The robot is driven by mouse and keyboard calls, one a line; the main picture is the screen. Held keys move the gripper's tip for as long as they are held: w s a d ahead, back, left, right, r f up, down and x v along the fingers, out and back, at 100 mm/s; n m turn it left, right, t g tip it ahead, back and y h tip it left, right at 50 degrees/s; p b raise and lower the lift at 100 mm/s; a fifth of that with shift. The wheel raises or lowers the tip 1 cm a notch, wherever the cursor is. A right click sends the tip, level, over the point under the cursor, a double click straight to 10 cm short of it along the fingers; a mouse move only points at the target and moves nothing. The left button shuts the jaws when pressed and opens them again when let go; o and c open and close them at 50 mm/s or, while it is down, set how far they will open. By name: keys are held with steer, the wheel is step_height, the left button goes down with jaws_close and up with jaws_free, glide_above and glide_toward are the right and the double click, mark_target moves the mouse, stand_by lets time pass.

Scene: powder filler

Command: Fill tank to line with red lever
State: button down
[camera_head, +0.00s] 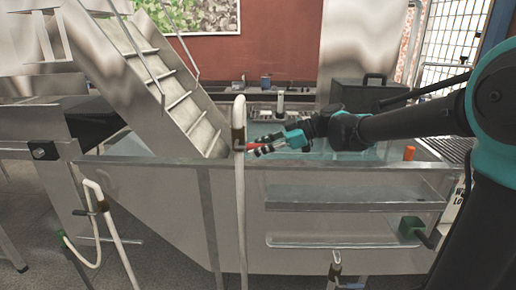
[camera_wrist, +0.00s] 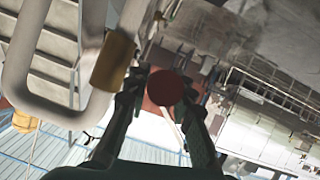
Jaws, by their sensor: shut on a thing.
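The red lever (camera_head: 252,147) sits on the upright white pipe (camera_head: 240,190), just above the metal tank's (camera_head: 310,168) front rim. My gripper (camera_head: 258,147) reaches in from the right and is shut on the lever. In the wrist view, the lever's dark red round end (camera_wrist: 165,87) lies between the two fingers of my gripper (camera_wrist: 163,88). The pipe (camera_wrist: 75,115) bends close by at the left, with a brass-coloured fitting (camera_wrist: 113,62). A fill line and the level in the tank cannot be made out.
A metal staircase (camera_head: 165,75) slopes down to the tank from upper left. Other white hoses (camera_head: 110,225) stand at lower left. An orange knob (camera_head: 409,153) and a green fitting (camera_head: 410,226) are at right. A dark case (camera_head: 362,93) stands behind my arm.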

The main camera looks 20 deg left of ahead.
steer(key=c, duration=1.3)
jaws_free()
steer(key=v, duration=1.2)
steer(key=shift+f, duration=0.1)
